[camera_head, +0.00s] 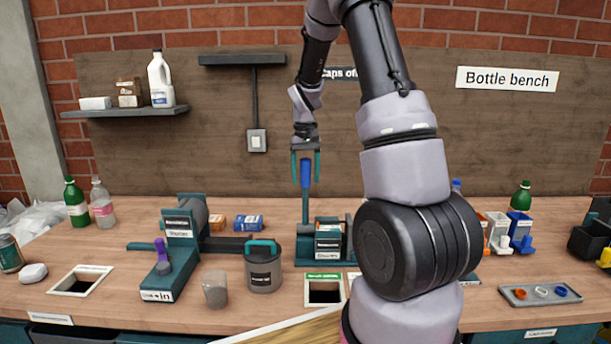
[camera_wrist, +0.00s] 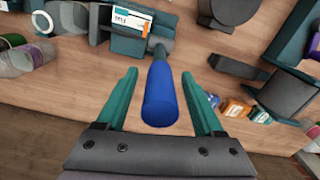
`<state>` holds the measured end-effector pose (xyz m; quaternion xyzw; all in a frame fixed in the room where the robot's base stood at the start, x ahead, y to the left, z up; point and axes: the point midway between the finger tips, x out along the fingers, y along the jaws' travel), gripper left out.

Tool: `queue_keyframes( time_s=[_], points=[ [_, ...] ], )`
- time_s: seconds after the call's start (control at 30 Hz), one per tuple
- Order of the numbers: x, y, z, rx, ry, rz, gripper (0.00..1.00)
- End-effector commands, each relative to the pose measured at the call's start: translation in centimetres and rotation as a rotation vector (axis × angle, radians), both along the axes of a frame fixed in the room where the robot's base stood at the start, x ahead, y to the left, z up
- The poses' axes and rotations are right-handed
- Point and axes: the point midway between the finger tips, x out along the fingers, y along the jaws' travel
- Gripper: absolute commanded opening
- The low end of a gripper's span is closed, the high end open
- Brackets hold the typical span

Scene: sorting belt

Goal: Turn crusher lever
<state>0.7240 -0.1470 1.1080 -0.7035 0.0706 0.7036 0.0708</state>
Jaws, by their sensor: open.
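The crusher lever has a blue handle (camera_head: 306,174) that stands upright on a teal and dark machine (camera_head: 325,255) at mid-bench. In the wrist view the blue handle (camera_wrist: 160,95) lies between my teal fingers, with a visible gap on each side. My gripper (camera_head: 305,165) points down from above and is open around the upper part of the handle; it also shows in the wrist view (camera_wrist: 158,76). The fingers do not appear to touch the handle. The machine's label (camera_wrist: 131,19) shows at the top of the wrist view. My arm hides the bench right of the machine.
Left of the lever stand a grey lidded canister (camera_head: 262,272) and a teal machine with a purple lever (camera_head: 161,252). A square opening with a green-edged frame (camera_head: 323,276) lies in front. A wall bracket (camera_head: 255,100) hangs behind. A tray (camera_head: 520,302) lies right.

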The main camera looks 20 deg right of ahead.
Motion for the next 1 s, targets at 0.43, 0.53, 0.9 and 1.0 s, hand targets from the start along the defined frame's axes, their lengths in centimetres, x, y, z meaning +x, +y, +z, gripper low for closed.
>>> queue_keyframes(
  time_s=[0.43, 0.53, 0.9, 1.0],
  points=[
    [0.01, 0.0, 0.04, 0.0, 0.0, 0.0, 0.0],
    [0.01, -0.01, 0.05, 0.0, 0.0, 0.0, 0.0],
    [0.02, -0.01, 0.06, 0.0, -0.001, 0.0, 0.0],
    [0.02, -0.01, 0.07, 0.0, -0.001, 0.0, 0.0]
  ],
)
